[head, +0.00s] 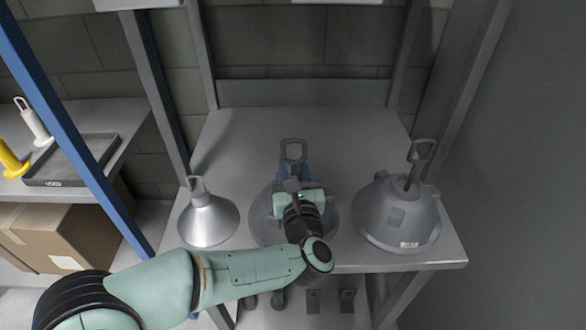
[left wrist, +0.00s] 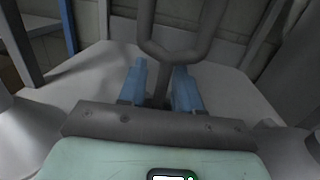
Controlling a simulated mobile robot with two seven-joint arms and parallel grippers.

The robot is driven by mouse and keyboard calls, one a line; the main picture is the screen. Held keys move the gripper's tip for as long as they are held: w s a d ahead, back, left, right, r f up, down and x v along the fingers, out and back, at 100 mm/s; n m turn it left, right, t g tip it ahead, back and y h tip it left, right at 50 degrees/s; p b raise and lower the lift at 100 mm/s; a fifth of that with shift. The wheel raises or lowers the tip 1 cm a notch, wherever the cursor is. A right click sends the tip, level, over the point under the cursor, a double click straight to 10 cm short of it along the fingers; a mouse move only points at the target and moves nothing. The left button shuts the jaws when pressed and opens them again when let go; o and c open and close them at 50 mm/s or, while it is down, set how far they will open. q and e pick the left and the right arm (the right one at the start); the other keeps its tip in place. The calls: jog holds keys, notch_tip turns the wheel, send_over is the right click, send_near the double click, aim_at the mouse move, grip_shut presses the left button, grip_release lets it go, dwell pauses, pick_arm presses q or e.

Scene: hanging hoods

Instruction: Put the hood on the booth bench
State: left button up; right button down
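The booth bench (head: 300,125) is a grey top with three hoods near its front edge. The middle hood (head: 262,222) is a grey cone mostly hidden behind my left gripper (head: 294,172); it appears to rest on the bench. Its loop handle (head: 293,150) rises above the gripper. In the left wrist view the blue fingers (left wrist: 160,88) are apart on either side of the handle's stem (left wrist: 160,92), with narrow gaps showing. A shiny silver hood (head: 208,220) stands left and a wider grey dome hood (head: 397,217) stands right. My right gripper is out of view.
Grey posts (head: 160,90) frame the bench, with a grey wall (head: 530,200) at right. A blue post (head: 75,130) stands left. A side shelf holds a dark tray (head: 72,160), and a cardboard box (head: 70,235) sits below. The back of the bench is clear.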

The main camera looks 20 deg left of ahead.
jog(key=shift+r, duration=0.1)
pick_arm(q)
jog(key=shift+r, duration=0.2)
jog(key=v, duration=1.2)
jog(key=shift+b, duration=0.3)
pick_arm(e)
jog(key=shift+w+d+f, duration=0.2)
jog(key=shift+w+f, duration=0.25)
